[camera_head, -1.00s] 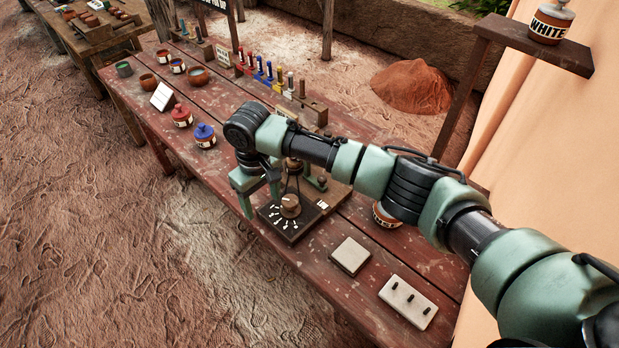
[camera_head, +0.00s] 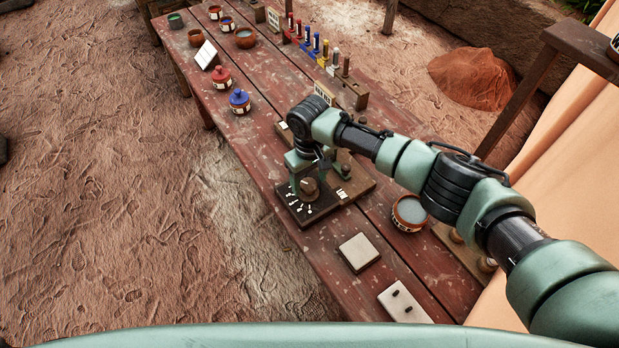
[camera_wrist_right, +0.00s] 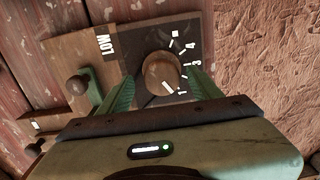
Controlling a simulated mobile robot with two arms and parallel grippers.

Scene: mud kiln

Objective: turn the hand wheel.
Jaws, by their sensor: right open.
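A round brown knob (camera_head: 309,187) sits on a dark square dial plate (camera_head: 296,208) with white marks, at the front edge of the red table. I cannot tell any other hand wheel apart. My right gripper (camera_head: 308,176) is open over the dial. In the wrist view its green fingers (camera_wrist_right: 160,88) stand on either side of the knob; I cannot tell whether they touch it. My left gripper is not in view.
A wooden board (camera_wrist_right: 62,62) marked "LOW" carries a green lever with a brown knob (camera_wrist_right: 77,85) beside my left-hand finger. Red (camera_head: 221,77) and blue (camera_head: 239,101) jars stand further back.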

